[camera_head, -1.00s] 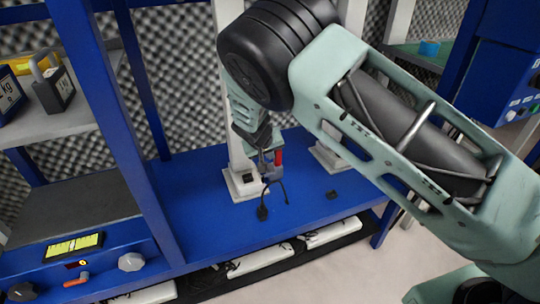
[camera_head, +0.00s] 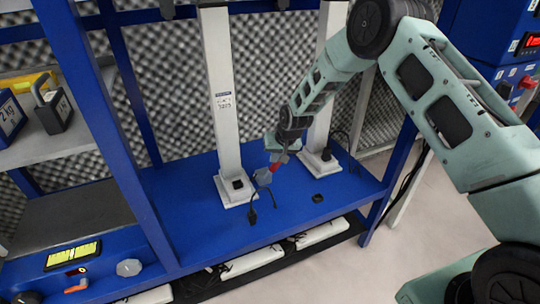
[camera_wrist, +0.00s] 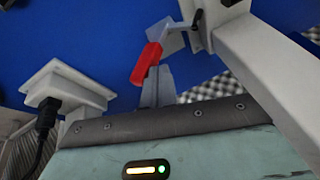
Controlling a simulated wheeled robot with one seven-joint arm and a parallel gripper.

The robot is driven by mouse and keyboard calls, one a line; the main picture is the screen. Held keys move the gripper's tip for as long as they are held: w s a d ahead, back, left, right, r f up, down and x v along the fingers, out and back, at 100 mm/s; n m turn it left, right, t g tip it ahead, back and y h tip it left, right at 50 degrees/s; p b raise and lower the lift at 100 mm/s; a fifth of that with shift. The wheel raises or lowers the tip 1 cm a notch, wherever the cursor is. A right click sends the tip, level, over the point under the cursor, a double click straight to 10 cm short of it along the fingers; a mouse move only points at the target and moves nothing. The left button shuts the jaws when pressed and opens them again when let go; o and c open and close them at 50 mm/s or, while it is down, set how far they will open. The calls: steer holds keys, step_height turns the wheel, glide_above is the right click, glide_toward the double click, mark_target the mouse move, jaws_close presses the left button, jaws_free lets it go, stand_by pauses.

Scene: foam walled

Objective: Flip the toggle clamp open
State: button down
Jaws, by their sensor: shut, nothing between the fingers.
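My gripper (camera_head: 278,163) points down at the clamp from above and is shut and empty. In the wrist view its grey fingertips (camera_wrist: 158,86) overlap the lower end of the handle. I cannot tell whether they touch. The clamp's base is partly hidden.
A pale post (camera_head: 222,100) stands left of the clamp and another (camera_head: 322,95) stands to the right, both on the blue bench (camera_head: 190,225). A shelf with weights (camera_head: 52,112) is at left. The bench front is mostly clear.

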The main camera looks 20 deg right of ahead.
steer(key=shift+w+d+f, duration=0.1)
steer(key=shift+d+f, duration=0.15)
steer(key=shift+d, duration=0.3)
steer(key=shift+d+f, duration=0.25)
steer(key=shift+d, duration=0.25)
steer(key=shift+d+f, duration=0.1)
steer(key=shift+d, duration=0.15)
steer(key=w+a+p+v, duration=0.1)
steer(key=p+v, duration=0.3)
steer(key=v, duration=0.8)
steer(key=shift+s+a+r, duration=0.15)
steer(key=shift+a+r, duration=0.25)
steer(key=shift+r, duration=0.2)
